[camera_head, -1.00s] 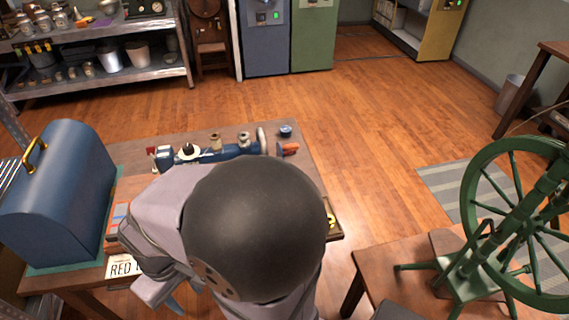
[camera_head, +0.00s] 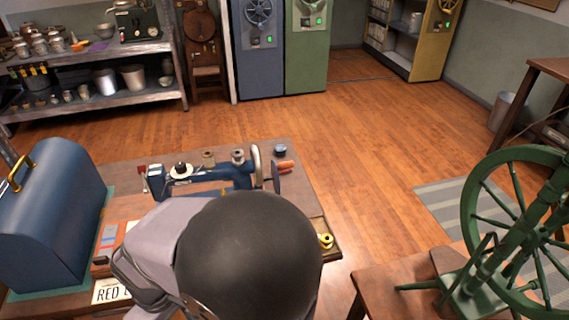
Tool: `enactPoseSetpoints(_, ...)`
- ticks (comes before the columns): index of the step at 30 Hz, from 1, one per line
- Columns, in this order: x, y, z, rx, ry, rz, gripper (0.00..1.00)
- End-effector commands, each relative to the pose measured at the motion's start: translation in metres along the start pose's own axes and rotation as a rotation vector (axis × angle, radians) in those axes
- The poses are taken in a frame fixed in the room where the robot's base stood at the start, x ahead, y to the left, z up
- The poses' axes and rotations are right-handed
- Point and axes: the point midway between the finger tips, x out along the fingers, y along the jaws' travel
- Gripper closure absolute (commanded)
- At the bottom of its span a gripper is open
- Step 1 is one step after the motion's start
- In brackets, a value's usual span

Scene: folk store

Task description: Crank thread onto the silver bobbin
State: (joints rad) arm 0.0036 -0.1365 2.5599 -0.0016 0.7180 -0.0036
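A dark blue sewing machine (camera_head: 205,177) stands on the wooden table beyond my arm. It has a pale hand wheel (camera_head: 257,166) at its right end. A small tan spool (camera_head: 208,158) and a silver-grey spool-like part (camera_head: 238,156) show at its back; I cannot tell whether either is the silver bobbin. A blue spool (camera_head: 280,151) stands at the table's far right, beside an orange-red item (camera_head: 285,166). A yellow round item (camera_head: 326,241) lies at the right edge. My arm's large dark joint covers the near middle of the table, and my gripper is not visible.
A blue domed case (camera_head: 50,215) with a gold handle stands at the table's left. A box (camera_head: 110,245) and a lettered card (camera_head: 110,291) lie beside it. A green spinning wheel (camera_head: 500,250) stands at right. Open floor (camera_head: 390,130) lies beyond the table.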

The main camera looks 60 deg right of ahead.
Motion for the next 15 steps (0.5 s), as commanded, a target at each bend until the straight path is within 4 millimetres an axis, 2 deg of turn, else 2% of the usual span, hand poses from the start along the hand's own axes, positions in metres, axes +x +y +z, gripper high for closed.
enactPoseSetpoints(5, -0.016, 0.016, 0.001, 0.073, -0.001, 0.0, 0.62)
enactPoseSetpoints(8, -0.028, 0.035, 0.007, 0.164, -0.026, -0.002, 0.62)
enactPoseSetpoints(11, -0.038, 0.059, 0.023, 0.289, -0.082, -0.012, 0.62)
enactPoseSetpoints(15, -0.05, 0.088, 0.056, 0.49, -0.189, -0.048, 0.62)
